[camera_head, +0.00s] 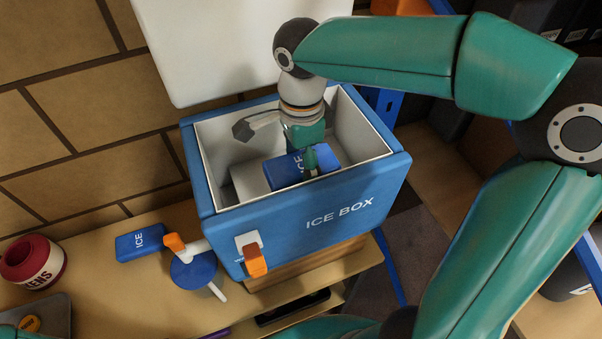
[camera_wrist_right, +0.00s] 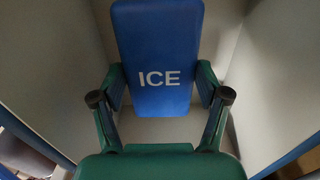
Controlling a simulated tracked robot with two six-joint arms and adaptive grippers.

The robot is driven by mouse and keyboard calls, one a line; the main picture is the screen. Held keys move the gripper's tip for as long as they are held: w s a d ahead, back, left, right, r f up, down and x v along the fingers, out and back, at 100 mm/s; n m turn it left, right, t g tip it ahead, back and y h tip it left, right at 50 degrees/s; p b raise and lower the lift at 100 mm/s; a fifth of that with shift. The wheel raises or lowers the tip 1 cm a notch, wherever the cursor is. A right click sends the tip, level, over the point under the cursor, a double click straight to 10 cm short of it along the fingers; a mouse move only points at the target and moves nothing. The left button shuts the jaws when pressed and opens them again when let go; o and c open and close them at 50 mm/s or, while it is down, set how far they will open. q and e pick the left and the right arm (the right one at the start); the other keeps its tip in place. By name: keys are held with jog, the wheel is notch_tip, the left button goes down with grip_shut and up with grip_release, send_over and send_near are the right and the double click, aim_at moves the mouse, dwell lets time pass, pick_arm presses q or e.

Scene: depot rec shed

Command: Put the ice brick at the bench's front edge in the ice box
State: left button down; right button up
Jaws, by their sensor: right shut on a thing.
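The blue ice box (camera_head: 305,222) stands on the bench with its white lid (camera_head: 215,50) raised. My right gripper (camera_head: 310,160) reaches down into the open box from above. It is shut on a blue ice brick (camera_head: 283,172) marked ICE, which is inside the box walls, tilted. The right wrist view shows the same brick (camera_wrist_right: 157,50) between the fingers (camera_wrist_right: 160,82), with pale inner walls around it. Whether it touches the box floor cannot be told. A second blue ice brick (camera_head: 140,243) lies on the bench left of the box. My left gripper is not in view.
A blue round object with a white handle (camera_head: 194,271) is on the bench beside the box's left front. An orange latch (camera_head: 255,261) hangs on the box front. A red round container (camera_head: 33,262) stands at far left. A brick wall (camera_head: 80,130) rises behind.

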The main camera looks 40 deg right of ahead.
aim_at(301, 176)
jog(key=shift+f, duration=2.1)
jog(key=o, duration=1.4)
jog(key=shift+f, duration=0.15)
jog(key=shift+o, duration=0.2)
notch_tip(301, 176, up, 12)
jog(key=shift+r, duration=0.15)
